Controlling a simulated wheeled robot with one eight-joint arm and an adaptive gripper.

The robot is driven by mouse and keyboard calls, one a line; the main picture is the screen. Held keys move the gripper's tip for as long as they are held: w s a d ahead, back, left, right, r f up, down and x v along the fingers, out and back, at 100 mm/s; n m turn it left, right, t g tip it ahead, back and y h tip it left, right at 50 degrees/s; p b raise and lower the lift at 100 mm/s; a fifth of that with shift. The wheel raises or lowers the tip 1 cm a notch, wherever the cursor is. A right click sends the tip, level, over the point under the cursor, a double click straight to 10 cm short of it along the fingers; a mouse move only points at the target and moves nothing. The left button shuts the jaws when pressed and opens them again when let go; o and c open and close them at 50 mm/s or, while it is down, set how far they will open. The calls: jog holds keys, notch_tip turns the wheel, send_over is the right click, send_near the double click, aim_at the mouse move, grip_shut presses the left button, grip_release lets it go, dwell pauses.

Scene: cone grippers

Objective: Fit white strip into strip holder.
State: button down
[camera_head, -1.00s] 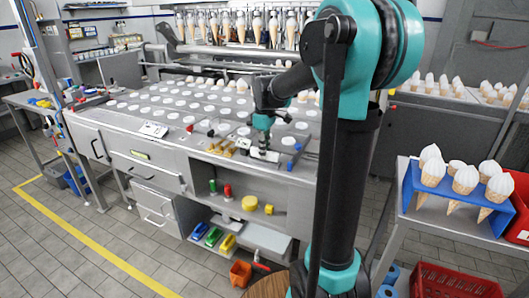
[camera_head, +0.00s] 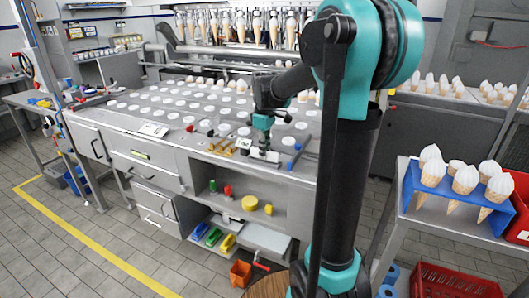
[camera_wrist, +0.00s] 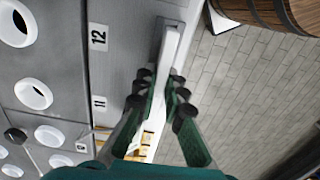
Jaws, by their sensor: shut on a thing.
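My gripper (camera_wrist: 161,90) is shut on the white strip (camera_wrist: 167,55), with dark rounded finger pads on both sides of it. The strip runs lengthwise between the fingers. Its far end lies at a grey holder (camera_wrist: 159,42) on the edge of the machine top. I cannot tell whether the strip is seated in the holder or just resting over it. In the head view my gripper (camera_head: 262,140) points down at the front edge of the machine table, and the strip is too small there to make out clearly.
The machine top (camera_head: 120,122) has rows of round white-rimmed holes. Yellow parts (camera_head: 222,145) and a blue part (camera_head: 291,162) sit along its front edge. A wooden barrel (camera_wrist: 265,14) stands on the tiled floor. A blue rack (camera_head: 412,185) with cones stands at the right.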

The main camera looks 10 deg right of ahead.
jog(key=shift+f, duration=0.55)
dwell(3.5)
jog(key=c, duration=1.5)
grip_release()
jog(key=shift+c, duration=0.2)
notch_tip(320, 180, up, 12)
jog(key=shift+s, duration=0.1)
